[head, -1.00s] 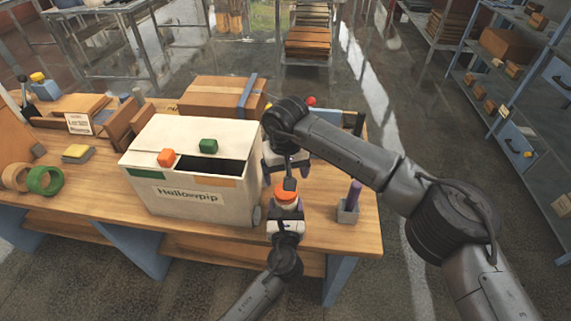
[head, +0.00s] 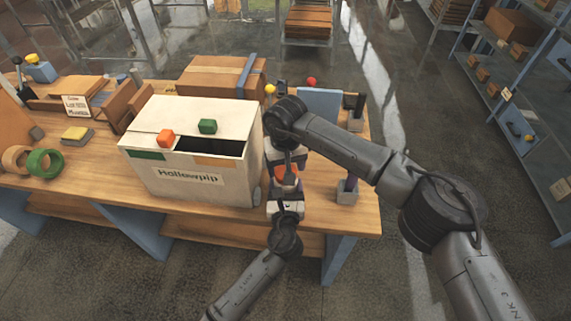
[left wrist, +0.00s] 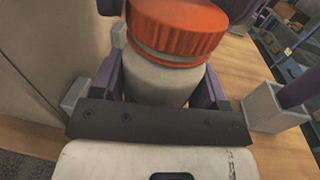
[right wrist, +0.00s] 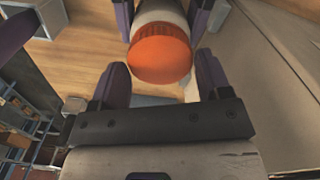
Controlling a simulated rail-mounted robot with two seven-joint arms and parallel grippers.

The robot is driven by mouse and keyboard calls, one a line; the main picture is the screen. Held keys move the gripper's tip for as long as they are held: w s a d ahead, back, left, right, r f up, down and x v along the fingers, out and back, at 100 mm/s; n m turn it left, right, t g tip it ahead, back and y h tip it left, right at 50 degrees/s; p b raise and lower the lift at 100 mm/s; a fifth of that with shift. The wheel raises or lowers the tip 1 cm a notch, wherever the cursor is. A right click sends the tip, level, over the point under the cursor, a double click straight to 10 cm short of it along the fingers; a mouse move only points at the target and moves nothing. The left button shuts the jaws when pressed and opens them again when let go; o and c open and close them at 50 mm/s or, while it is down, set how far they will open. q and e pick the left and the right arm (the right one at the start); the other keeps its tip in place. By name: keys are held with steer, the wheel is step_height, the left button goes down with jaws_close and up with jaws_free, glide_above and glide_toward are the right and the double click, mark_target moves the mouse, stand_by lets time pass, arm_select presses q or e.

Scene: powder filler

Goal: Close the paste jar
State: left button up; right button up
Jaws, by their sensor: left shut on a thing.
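The paste jar is white with a ribbed orange lid (head: 286,179), and stands at the table's front edge, right of the white box. In the left wrist view the lid (left wrist: 178,28) sits on top of the jar body (left wrist: 162,84), with a narrow pale ring below it. My left gripper (head: 286,196) is shut on the jar body from the front. My right gripper (head: 287,168) is above the lid, pointing down. In the right wrist view its fingers (right wrist: 163,75) are open on either side of the lid, with gaps visible. Whether the lid is fully tightened cannot be told.
The white box (head: 205,177), with an orange and a green block on top, stands close left of the jar. A small grey holder (head: 347,197) with a purple stick is close right. A cardboard box (head: 208,76) is behind. Tape rolls (head: 40,163) lie far left.

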steer(key=c, duration=0.7)
steer(key=m, duration=0.6)
steer(key=shift+d, duration=0.3)
steer(key=m, duration=0.7)
steer(key=shift+s+d, duration=0.1)
steer(key=shift+s, duration=0.1)
steer(key=o, duration=1)
steer(key=shift+o, duration=0.2)
steer(key=shift+r, duration=0.1)
